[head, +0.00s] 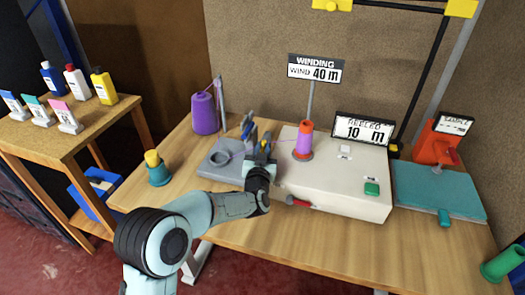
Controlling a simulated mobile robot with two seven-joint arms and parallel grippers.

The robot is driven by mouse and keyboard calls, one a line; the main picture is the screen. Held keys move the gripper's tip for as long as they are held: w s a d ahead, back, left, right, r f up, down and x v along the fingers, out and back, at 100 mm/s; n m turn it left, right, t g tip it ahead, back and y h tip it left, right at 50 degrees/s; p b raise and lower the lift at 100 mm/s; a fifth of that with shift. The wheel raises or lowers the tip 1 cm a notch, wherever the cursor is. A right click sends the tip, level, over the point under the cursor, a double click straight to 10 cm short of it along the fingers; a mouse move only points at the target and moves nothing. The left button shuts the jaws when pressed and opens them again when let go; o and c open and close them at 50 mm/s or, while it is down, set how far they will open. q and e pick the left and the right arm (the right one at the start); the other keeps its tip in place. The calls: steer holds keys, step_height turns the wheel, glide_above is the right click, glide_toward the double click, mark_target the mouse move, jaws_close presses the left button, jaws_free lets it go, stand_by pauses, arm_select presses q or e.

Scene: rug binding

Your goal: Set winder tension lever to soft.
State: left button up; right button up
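The winder is a cream box (330,185) with a green button (371,188); an orange and purple spool (304,140) stands on its left end. A red-ended lever (300,203) sticks out low at its front left. Left of the box is a grey base (217,163) with a ring and an upright part with blue pieces (247,126). I cannot tell which part is the tension lever, and no soft marking is readable. My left gripper (263,143) is at this upright part, pointing away; my wrist hides part of the base, and finger opening is unclear. My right gripper is out of view.
A purple cone (204,113) stands behind the base. Signs read "WIND 40 m" (315,69) and "10 m" (362,129). A teal plate (435,190) and orange device (434,143) are at right. A yellow-topped teal spool (158,170) stands at left. The front table strip is clear.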

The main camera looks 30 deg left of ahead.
arm_select(q)
jaws_close()
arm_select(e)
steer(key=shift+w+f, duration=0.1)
arm_select(q)
steer(key=a+n+b, duration=0.1)
steer(key=n, duration=0.1)
steer(key=a+n+h+b, duration=0.1)
steer(key=n, duration=0.2)
steer(key=n+g+b, duration=0.1)
steer(key=n+b, duration=0.1)
steer(key=shift+s+a+f+n, duration=0.2)
steer(key=shift+s+a+n, duration=0.15)
steer(key=shift+a+n, duration=0.05)
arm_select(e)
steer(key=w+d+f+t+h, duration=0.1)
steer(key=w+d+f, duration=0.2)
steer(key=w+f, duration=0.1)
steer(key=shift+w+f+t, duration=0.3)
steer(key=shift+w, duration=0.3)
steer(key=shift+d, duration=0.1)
arm_select(q)
steer(key=o, duration=0.5)
jaws_free()
steer(key=shift+o, duration=0.2)
